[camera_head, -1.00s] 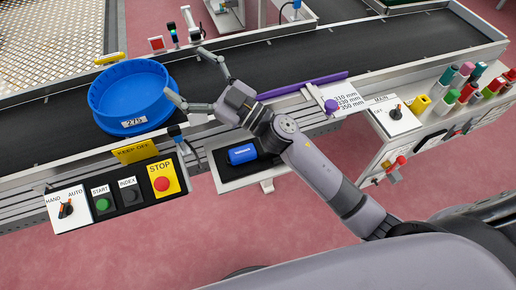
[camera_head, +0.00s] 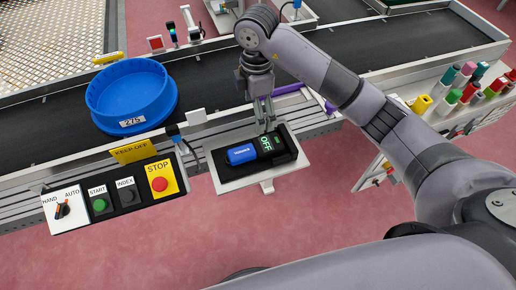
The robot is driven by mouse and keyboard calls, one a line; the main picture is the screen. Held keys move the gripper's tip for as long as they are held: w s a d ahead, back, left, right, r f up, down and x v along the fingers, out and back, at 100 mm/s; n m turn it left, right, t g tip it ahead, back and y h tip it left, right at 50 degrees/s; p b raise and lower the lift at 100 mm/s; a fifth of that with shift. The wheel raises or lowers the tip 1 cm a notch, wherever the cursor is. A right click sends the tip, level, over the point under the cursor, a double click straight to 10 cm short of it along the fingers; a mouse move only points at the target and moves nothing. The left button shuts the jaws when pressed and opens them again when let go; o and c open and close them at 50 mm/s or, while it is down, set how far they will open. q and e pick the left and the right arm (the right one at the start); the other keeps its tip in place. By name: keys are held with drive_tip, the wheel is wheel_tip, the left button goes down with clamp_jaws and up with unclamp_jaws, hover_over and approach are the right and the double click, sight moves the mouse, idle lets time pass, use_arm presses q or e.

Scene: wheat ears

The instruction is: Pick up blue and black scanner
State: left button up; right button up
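The blue and black scanner (camera_head: 241,155) lies flat on a small white-edged tray (camera_head: 233,184) fixed to the front of the conveyor. Its left part is blue. Its right part is black with a green display reading OFF. My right gripper (camera_head: 264,128) points down over the far edge of the scanner's black part. Its two fingers look close together from this angle, so the gap between them and any contact with the scanner are unclear. My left gripper is not in view.
A large blue round bin (camera_head: 132,95) marked 275 stands on the conveyor (camera_head: 205,80) to the left. A control panel (camera_head: 115,195) with a red stop button sits left of the tray. Several coloured bottles (camera_head: 465,85) stand in a rack at right.

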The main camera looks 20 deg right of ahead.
drive_tip(key=b, duration=0.1)
hover_over(258, 146)
drive_tip(key=f, duration=1.1)
drive_tip(key=shift+s+a, duration=0.15)
drive_tip(key=shift+s, duration=0.05)
drive_tip(key=shift+w+f, duration=0.2)
drive_tip(key=shift+f, duration=2.95)
drive_tip(key=c, duration=1.4)
